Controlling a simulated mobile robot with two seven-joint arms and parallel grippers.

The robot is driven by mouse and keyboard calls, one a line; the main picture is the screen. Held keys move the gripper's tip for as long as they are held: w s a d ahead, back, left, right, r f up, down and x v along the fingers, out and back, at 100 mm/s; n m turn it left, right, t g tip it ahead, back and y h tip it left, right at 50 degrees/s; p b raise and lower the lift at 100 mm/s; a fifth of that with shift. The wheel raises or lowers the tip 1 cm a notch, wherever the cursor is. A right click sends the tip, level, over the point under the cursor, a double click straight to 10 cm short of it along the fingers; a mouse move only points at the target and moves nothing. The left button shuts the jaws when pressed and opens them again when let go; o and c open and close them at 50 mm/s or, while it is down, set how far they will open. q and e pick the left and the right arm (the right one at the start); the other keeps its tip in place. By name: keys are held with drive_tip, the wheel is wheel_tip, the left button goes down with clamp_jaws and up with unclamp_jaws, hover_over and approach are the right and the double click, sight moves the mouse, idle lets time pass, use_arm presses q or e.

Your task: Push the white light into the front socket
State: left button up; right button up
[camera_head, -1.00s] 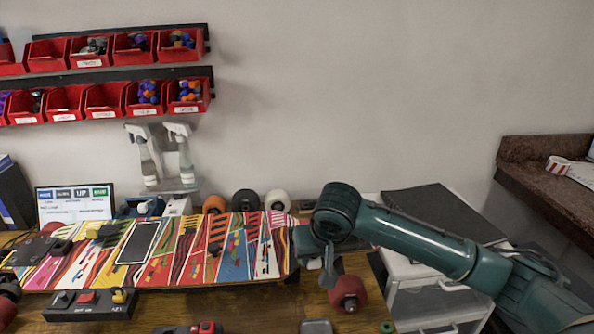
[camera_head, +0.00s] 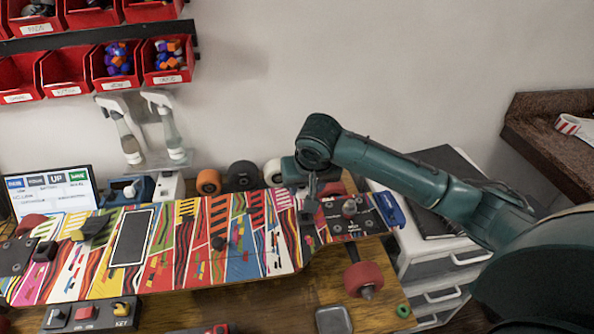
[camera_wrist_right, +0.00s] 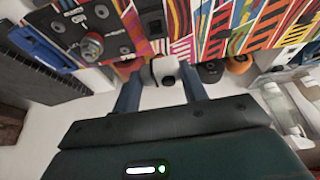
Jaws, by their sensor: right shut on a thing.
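My right gripper (camera_head: 311,190) reaches over the right part of the colourful skateboard deck (camera_head: 190,272). In the right wrist view its two fingers (camera_wrist_right: 162,92) stand apart around a white thing with a dark centre (camera_wrist_right: 160,72), which I take for the white light; a white wheel lies behind in the same direction, so the outline is unclear. In the head view the held thing is hidden by the gripper. A dark block (camera_head: 307,219) sits on the deck just below the gripper. I cannot make out the front socket clearly. My left gripper is out of view.
A black end plate with a knob (camera_head: 349,208) and a blue part (camera_head: 390,210) are at the deck's right end. Orange (camera_head: 208,182) and dark (camera_head: 242,176) wheels stand behind the deck. A red wheel (camera_head: 364,278) shows in front. White drawers (camera_head: 430,255) stand to the right.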

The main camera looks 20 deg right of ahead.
drive_tip(key=shift+s+f, duration=0.35)
drive_tip(key=shift+f, duration=0.15)
drive_tip(key=shift+w+f, duration=0.1)
drive_tip(key=shift+f, duration=1.9)
drive_tip(key=shift+f, duration=1.05)
idle(1.3)
drive_tip(key=o, duration=1.4)
drive_tip(key=shift+c, duration=0.2)
drive_tip(key=shift+r, duration=0.35)
drive_tip(key=shift+r, duration=1.15)
drive_tip(key=shift+r, duration=0.15)
